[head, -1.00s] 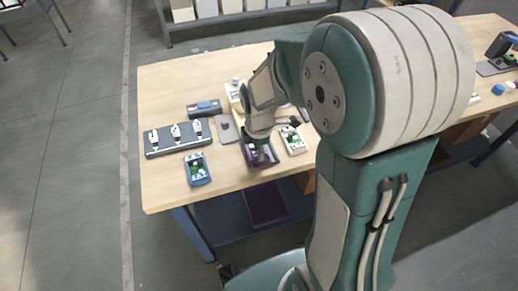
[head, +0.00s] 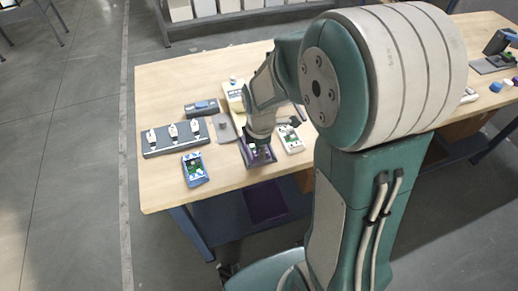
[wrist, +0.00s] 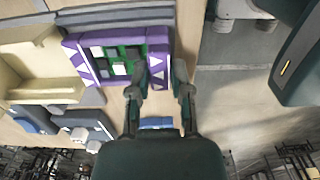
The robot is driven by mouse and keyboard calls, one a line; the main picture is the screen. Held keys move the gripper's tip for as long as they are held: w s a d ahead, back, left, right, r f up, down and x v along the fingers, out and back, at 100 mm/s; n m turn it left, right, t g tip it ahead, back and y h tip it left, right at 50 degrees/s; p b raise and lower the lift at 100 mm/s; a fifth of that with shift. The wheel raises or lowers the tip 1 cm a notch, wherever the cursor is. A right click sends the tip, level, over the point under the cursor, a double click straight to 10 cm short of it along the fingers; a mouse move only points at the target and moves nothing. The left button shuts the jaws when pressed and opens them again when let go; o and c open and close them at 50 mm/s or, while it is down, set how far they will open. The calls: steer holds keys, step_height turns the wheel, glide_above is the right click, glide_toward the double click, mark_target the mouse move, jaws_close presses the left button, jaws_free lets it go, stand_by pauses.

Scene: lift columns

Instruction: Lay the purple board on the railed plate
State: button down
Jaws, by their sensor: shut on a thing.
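The purple board (wrist: 158,42) has a purple frame with white triangles and a green middle with grey, black and white blocks. In the wrist view it lies just ahead of my gripper (wrist: 160,88).
A blue-framed board (head: 196,170) lies to the left and a white-framed board (head: 291,139) to the right. A grey rack (head: 176,138) with white pieces stands farther left. A cream holder (wrist: 35,65) is beside the purple board. The table's front edge is close.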

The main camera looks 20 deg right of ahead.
steer(key=shift+d+f, duration=0.1)
steer(key=shift+d, duration=0.05)
steer(key=shift+c, duration=2.3)
jaws_free()
steer(key=o, duration=0.4)
steer(key=shift+o, duration=0.2)
steer(key=shift+r, duration=3)
